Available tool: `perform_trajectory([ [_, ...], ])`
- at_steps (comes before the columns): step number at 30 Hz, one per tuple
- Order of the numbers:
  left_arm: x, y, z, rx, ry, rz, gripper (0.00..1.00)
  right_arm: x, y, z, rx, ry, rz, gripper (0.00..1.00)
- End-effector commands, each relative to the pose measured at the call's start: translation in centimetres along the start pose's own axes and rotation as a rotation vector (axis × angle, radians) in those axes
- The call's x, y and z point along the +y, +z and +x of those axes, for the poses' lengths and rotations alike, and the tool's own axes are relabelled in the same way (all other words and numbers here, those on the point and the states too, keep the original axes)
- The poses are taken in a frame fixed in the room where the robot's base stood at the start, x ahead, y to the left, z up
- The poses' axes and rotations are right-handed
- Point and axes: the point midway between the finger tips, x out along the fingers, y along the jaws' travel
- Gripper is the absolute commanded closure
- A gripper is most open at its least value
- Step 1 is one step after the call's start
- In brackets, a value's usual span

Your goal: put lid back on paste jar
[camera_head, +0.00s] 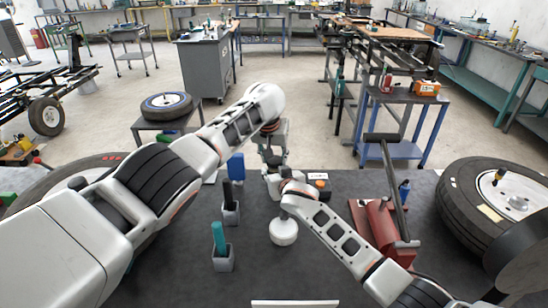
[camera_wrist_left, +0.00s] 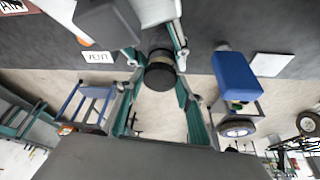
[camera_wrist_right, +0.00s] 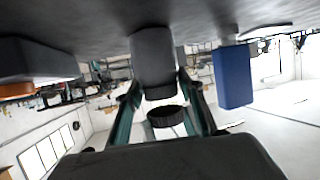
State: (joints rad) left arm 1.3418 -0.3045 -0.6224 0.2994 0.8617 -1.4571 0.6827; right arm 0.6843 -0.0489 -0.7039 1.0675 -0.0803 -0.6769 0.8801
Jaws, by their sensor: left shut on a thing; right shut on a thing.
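The black lid (camera_wrist_left: 160,76) shows face-on between the fingers of my left gripper (camera_wrist_left: 160,68), which is shut on it. It also shows in the right wrist view as a dark ring (camera_wrist_right: 166,117). The dark grey paste jar (camera_wrist_right: 153,57) is beyond the lid in that view, between the fingers of my right gripper (camera_wrist_right: 162,95), which is shut on it. I cannot tell whether lid and jar touch.
A blue box (camera_head: 236,167) stands left of the grippers. Grey holders with a black piece (camera_head: 230,213) and a teal piece (camera_head: 221,259) stand nearer. A small label (camera_head: 318,176) is just right. A red tool (camera_head: 383,228) and a wheel (camera_head: 495,200) lie farther right.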

Motion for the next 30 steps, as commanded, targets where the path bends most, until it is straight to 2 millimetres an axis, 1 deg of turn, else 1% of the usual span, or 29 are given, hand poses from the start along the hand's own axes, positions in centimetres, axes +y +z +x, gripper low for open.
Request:
perform_trajectory([
  [12,0.0,0.7,1.5,0.001,-0.001,-0.002,0.70,0.1,0.1,0.0,-0.002,0.001,-0.001,1.00],
  [30,0.0,0.8,1.7,0.001,-0.001,-0.001,0.71,0.0,0.2,0.0,-0.002,0.001,-0.001,1.00],
])
